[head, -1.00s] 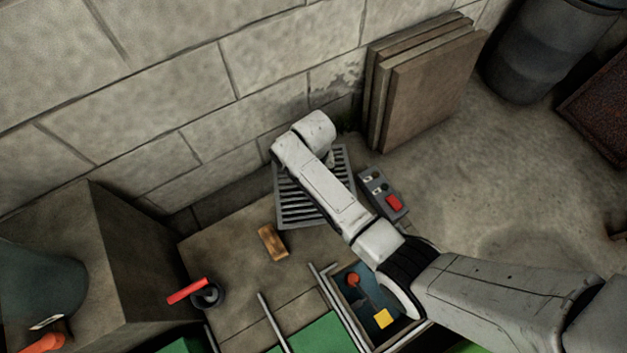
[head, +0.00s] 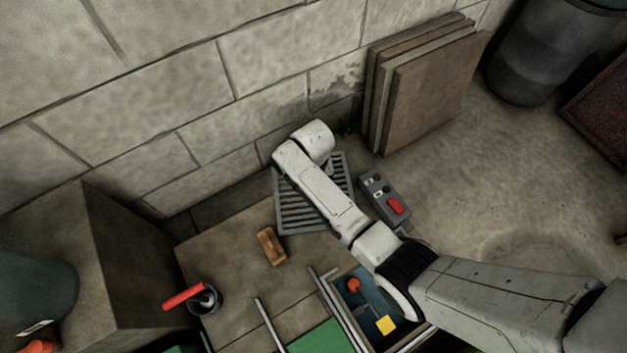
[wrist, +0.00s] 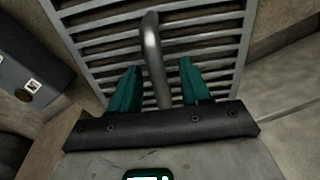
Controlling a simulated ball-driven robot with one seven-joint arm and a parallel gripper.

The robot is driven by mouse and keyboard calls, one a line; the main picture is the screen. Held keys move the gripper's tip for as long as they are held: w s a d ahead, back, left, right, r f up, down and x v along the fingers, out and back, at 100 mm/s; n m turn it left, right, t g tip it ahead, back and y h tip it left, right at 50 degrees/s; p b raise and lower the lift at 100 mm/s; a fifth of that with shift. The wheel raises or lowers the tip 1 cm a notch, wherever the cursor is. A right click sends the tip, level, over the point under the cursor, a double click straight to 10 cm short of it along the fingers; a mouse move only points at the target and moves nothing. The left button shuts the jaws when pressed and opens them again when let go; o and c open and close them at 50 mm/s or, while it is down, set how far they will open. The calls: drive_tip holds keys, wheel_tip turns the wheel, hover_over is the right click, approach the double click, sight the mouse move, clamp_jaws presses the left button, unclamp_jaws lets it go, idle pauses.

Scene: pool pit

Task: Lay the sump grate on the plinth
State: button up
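The sump grate (head: 295,211) is a grey slatted panel lying flat near the block wall in the head view, partly covered by my arm. In the wrist view its slats (wrist: 207,41) fill the upper middle, and a curved metal handle (wrist: 152,48) rises from it. My gripper (wrist: 160,68) is open, its teal fingers on either side of the handle with gaps showing. My fingers are hidden in the head view. A tan stone slab (head: 222,251) lies by the grate; a taller stone block (head: 135,265) stands at left. I cannot tell which is the plinth.
A grey control box (head: 383,197) with a red button sits right of the grate. A wooden block (head: 271,246) and a dark cup with a red-handled item (head: 205,299) are on the slab. An open tray (head: 358,318) is below my arm. Boards (head: 425,95) lean on the wall.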

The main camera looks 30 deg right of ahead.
wheel_tip(320, 180, up, 12)
drive_tip(key=p, duration=0.6)
drive_tip(key=s+d+r+n, duration=0.2)
drive_tip(key=s+d+r, duration=0.1)
drive_tip(key=s, duration=1)
drive_tip(key=s+d+r+n+t, duration=0.1)
drive_tip(key=s+d+r+n, duration=0.1)
drive_tip(key=s, duration=1.1)
wheel_tip(320, 180, up, 2)
drive_tip(key=shift+d+r, duration=0.25)
drive_tip(key=shift+d, duration=0.4)
drive_tip(key=shift+s+f, duration=0.1)
